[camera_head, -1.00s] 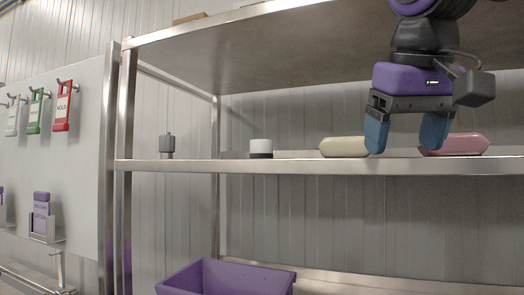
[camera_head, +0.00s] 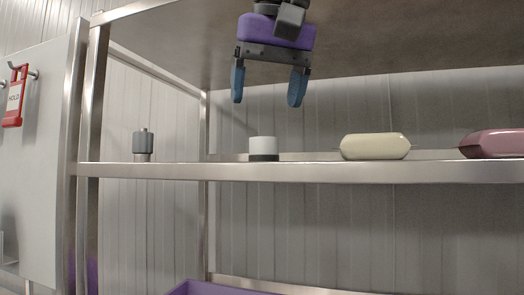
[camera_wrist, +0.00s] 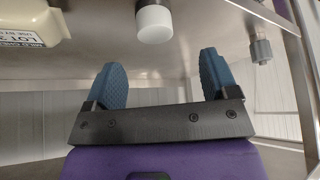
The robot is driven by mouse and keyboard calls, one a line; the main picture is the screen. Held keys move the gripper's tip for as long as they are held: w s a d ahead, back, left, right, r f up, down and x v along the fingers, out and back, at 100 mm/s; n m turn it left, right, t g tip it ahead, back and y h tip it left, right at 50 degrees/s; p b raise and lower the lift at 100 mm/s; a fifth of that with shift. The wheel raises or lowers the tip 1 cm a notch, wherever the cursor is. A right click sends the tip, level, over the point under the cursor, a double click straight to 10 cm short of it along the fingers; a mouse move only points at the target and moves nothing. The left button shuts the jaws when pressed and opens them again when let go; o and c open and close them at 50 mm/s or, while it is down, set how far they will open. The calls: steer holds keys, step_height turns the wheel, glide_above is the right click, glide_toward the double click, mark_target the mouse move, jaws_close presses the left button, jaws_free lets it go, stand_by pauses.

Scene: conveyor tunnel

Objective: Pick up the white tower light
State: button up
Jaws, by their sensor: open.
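The white tower light (camera_head: 263,147) is a short white cylinder on a black base, standing upright on the middle shelf (camera_head: 300,172). In the wrist view the tower light (camera_wrist: 153,24) shows beyond the fingertips, between them and a little above. My gripper (camera_head: 270,88) is open and empty. It hangs above the tower light and apart from it, under the upper shelf. The blue fingers of my gripper (camera_wrist: 160,82) are spread wide in the wrist view.
On the shelf, a cream rounded package (camera_head: 375,146) and a pink one (camera_head: 494,143) lie to the right. A grey cylindrical part (camera_head: 143,144) stands to the left. The upper shelf (camera_head: 370,35) is close above my gripper. A purple bin (camera_head: 210,288) is below.

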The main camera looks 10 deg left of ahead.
mark_target(264, 141)
steer(key=shift+x, duration=1.15)
steer(key=shift+d+x, duration=0.15)
steer(key=shift+x, duration=1.25)
steer(key=shift+d+x, duration=0.2)
steer(key=shift+x, duration=1.25)
steer(key=shift+w, duration=0.1)
steer(key=c, duration=1)
